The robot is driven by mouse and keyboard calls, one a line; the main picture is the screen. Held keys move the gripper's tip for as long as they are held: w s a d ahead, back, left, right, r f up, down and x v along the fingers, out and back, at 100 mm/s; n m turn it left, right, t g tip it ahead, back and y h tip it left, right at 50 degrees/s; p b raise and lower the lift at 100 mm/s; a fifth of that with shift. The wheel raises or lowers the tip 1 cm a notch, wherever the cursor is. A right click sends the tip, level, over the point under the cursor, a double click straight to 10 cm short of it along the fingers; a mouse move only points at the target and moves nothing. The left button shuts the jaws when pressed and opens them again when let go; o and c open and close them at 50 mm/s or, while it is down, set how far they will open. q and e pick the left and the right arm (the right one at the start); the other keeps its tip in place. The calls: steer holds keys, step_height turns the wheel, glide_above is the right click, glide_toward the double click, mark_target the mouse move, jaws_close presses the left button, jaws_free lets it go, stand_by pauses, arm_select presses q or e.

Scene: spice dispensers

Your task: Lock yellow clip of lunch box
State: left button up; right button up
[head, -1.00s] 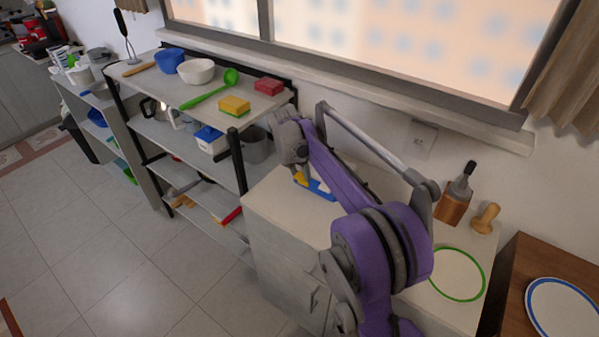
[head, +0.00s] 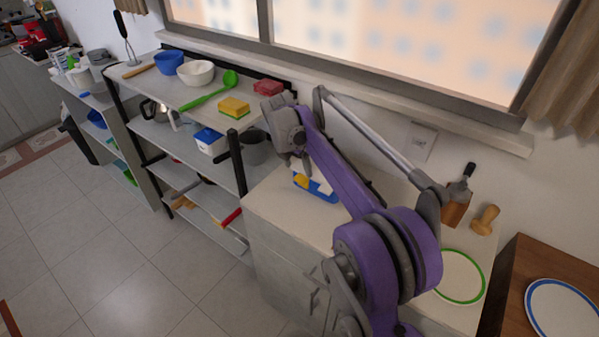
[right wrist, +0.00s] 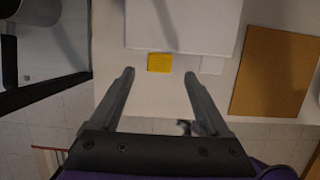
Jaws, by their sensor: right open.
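The lunch box (head: 320,190) sits on the white cabinet top, partly hidden by my right arm. In the head view it shows blue and white parts and a yellow clip (head: 301,181). In the right wrist view the box (right wrist: 180,28) is a pale rectangle, with the yellow clip (right wrist: 159,62) at its near edge and a whitish tab beside it. My right gripper (right wrist: 159,74) is open, with its two fingers on either side of the clip in the picture. Nothing is between the fingers, and I cannot tell the height gap. My left gripper is not in view.
A shelf rack (head: 190,95) with bowls, a green spoon and a sponge (head: 234,106) stands to the left. A green-rimmed plate (head: 460,276) and wooden items are to the right on the cabinet. A brown flat panel (right wrist: 275,72) lies right of the box in the wrist view.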

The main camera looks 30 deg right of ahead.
steer(key=v, duration=0.6)
steer(key=shift+s+r, duration=0.1)
steer(key=shift+r, duration=0.05)
steer(key=s+a+f+m+t+y, duration=0.1)
steer(key=s+a+m, duration=0.4)
steer(key=s+m, duration=0.15)
steer(key=s+a+f+m+t+y, duration=0.1)
steer(key=s+a+f+m, duration=0.1)
steer(key=s+a+m, duration=0.45)
steer(key=s+a+f+m+t, duration=0.1)
steer(key=s+f+m, duration=0.3)
steer(key=s, duration=0.4)
steer(key=s+a+f+m+t+y, duration=0.1)
steer(key=s+a+f+m, duration=0.2)
steer(key=s+f+m, duration=0.2)
steer(key=s+f+p, duration=0.1)
steer(key=s, duration=0.2)
steer(key=shift+s+a+f+m, duration=0.2)
steer(key=shift+a+m, duration=0.1)
steer(key=shift+a, duration=0.05)
